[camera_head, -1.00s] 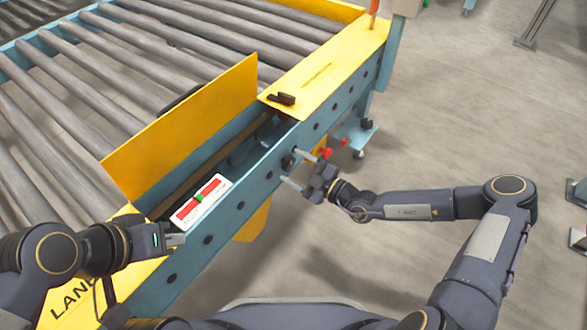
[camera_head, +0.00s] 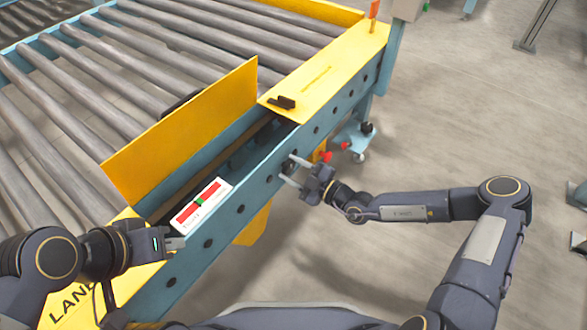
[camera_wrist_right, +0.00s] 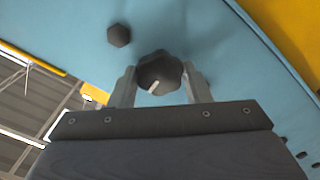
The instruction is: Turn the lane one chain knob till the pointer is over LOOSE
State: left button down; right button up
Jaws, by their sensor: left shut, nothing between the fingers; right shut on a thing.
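The chain knob (camera_wrist_right: 160,72) is a dark lobed knob with a pale pointer mark, on the blue side rail of the conveyor. In the right wrist view my right gripper (camera_wrist_right: 160,88) has a finger on each side of it and is shut on it. In the head view my right gripper (camera_head: 291,171) reaches the rail, its fingers largely covering the knob. My left gripper (camera_head: 180,243) is shut and empty just below the card. No LOOSE lettering is readable.
A raised yellow cover (camera_head: 185,130) stands along the open slot. Red knobs (camera_head: 326,156) sit just right of my right gripper. A dark bolt (camera_wrist_right: 119,36) is near the knob. Open floor lies right of the rail.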

jog(key=n+p, duration=0.2)
jog(key=p, duration=0.1)
jog(key=n+p, duration=0.2)
jog(key=p, duration=0.1)
jog(key=shift+r+n, duration=0.2)
jog(key=shift+n, duration=0.2)
jog(key=n+p, duration=0.2)
jog(key=n, duration=0.1)
jog(key=shift+n+p, duration=0.3)
jog(key=shift+p, duration=0.05)
jog(key=n+p, duration=0.2)
jog(key=n, duration=0.1)
jog(key=shift+f+n, duration=0.15)
jog(key=shift+n, duration=0.15)
jog(key=n+p, duration=0.2)
jog(key=n, duration=0.1)
jog(key=shift+n, duration=0.3)
jog(key=n+p, duration=0.2)
jog(key=n, duration=0.1)
jog(key=shift+f+n, duration=0.1)
jog(key=shift+n, duration=0.2)
jog(key=n+p, duration=0.1)
jog(key=n, duration=0.2)
jog(key=shift+n, duration=0.3)
jog(key=shift+f+n+p, duration=0.1)
jog(key=shift+n+p, duration=0.75)
jog(key=shift+n, duration=1.15)
